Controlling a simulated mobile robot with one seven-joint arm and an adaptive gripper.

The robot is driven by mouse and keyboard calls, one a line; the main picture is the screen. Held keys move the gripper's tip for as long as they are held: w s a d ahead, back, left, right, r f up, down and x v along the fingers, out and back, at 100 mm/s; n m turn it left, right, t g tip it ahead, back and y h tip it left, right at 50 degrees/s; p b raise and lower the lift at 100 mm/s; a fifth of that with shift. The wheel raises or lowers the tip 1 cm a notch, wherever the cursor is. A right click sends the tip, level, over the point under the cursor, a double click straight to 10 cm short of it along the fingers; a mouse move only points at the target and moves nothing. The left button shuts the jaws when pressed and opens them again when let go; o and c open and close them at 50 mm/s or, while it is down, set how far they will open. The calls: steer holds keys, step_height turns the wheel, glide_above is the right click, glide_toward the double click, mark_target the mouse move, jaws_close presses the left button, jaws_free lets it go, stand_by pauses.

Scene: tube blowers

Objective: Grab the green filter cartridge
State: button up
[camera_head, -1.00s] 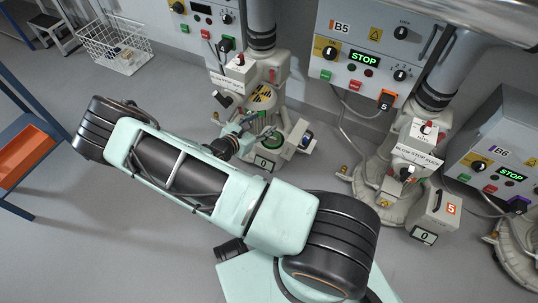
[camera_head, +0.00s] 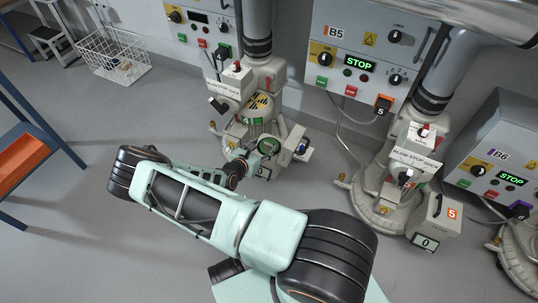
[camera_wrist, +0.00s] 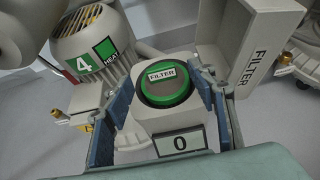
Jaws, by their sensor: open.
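The green filter cartridge (camera_wrist: 165,86) is a round green piece with a white FILTER label. It sits in the round opening of a pale housing (camera_wrist: 135,131) on the blower marked 4. It also shows in the head view (camera_head: 268,146), just right of the gripper's end. My gripper (camera_wrist: 163,76) is open, with one blue finger on each side of the cartridge and housing. The fingers look apart from the green rim; their exact depth is unclear. In the head view my gripper (camera_head: 247,157) is small and partly hidden by my wrist.
An open box-like lid marked FILTER (camera_wrist: 262,45) stands right of the cartridge. A display reading 0 (camera_wrist: 180,142) is below it. The blower's motor (camera_wrist: 88,45) is at left. Blower B5's base (camera_head: 380,205) stands to the right.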

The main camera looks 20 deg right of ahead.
mark_target(268, 142)
steer(key=b+x, duration=0.1)
steer(key=x, duration=0.3)
steer(key=shift+s+a+f, duration=0.1)
steer(key=shift+f, duration=0.1)
steer(key=shift+c, duration=0.3)
steer(key=shift+r, duration=0.1)
jaws_close()
